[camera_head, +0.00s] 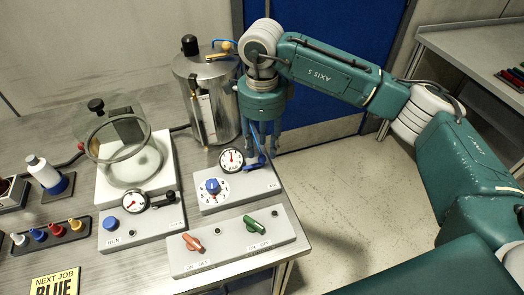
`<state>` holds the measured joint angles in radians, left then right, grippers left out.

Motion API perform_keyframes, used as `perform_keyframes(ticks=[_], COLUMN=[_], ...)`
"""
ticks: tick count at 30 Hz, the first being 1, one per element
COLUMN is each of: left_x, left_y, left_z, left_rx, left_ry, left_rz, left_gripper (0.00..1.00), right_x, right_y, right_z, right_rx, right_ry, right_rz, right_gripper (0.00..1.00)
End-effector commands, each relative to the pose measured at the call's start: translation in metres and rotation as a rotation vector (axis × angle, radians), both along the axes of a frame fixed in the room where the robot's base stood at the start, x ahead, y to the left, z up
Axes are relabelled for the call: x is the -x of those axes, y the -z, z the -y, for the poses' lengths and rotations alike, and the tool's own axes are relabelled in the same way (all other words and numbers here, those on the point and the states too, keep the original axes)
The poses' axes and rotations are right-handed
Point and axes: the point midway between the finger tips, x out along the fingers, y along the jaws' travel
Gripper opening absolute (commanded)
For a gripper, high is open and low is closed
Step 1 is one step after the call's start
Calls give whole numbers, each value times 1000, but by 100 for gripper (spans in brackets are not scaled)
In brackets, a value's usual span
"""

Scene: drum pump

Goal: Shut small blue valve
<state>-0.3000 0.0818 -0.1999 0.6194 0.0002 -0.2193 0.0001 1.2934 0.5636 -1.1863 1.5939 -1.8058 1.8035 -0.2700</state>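The small blue valve (257,163) shows as a blue lever on the grey panel (240,190), just right of the round BAR gauge (232,160). The fingertips are close to the valve's lever. I cannot tell whether they touch it, and the fingers partly hide the area behind it. A blue dial knob (212,186) sits on the same panel to the left. My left gripper is not in view.
A steel tank (207,95) stands close to the left of my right gripper. A glass vessel (125,152) sits on a white base. A front panel has a red switch (193,242) and a green switch (254,224). Open floor lies right of the bench.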

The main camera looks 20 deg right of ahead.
Motion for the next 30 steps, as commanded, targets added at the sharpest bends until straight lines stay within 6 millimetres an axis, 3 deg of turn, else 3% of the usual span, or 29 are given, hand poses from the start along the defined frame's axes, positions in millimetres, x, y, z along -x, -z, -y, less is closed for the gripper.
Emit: perform_keyframes(ticks=[6,12,18,30], left_x=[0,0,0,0], left_y=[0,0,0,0], left_z=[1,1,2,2], left_rx=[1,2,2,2], left_ry=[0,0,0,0], left_rz=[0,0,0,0], left_gripper=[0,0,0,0], right_x=[-1,-1,0,0], right_y=[-50,-78,-87,-86], right_z=[-1,-1,0,0], right_rx=[-1,-1,-1,-1], right_ry=[-1,0,0,0], right_rz=[5,3,1,1], right_gripper=[36,36,36,36])
